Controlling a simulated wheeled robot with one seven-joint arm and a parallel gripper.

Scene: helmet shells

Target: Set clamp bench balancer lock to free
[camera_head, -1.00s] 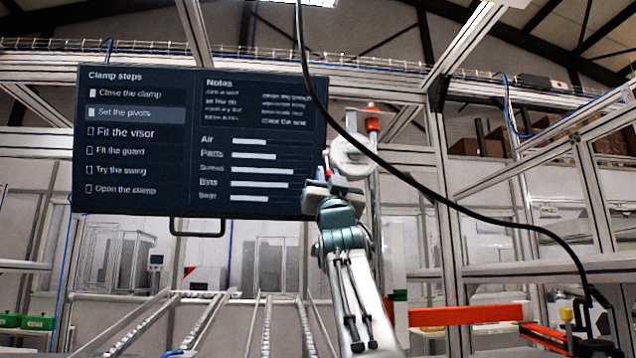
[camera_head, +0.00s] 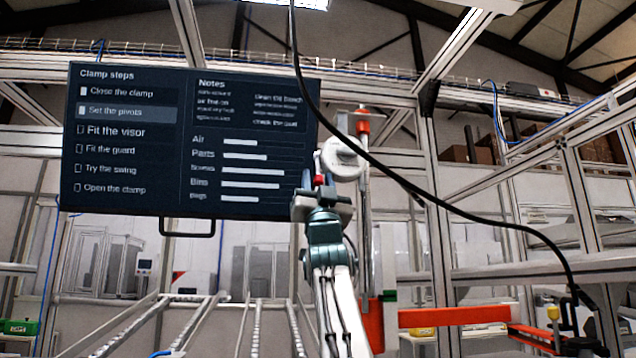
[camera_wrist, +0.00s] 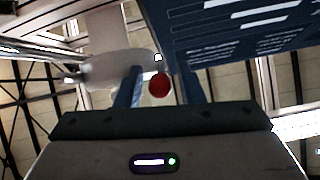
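The balancer is a white rounded body (camera_head: 341,157) on a post to the right of the dark screen. It also shows as a pale blurred shape in the wrist view (camera_wrist: 108,69). A small red knob (camera_head: 320,180), which I take for its lock, is at the balancer's lower left. In the wrist view the red knob (camera_wrist: 159,85) appears between the two blue fingers. My gripper (camera_head: 322,188) points up just below the balancer. Its fingers (camera_wrist: 161,90) are apart, with gaps on both sides of the knob. I cannot tell the lock's setting.
A dark screen (camera_head: 190,140) listing clamp steps stands close left of my gripper. A black cable (camera_head: 400,178) hangs across the view in front of the balancer and runs down right. An orange beam (camera_head: 453,316) lies at lower right. Aluminium framing surrounds the area.

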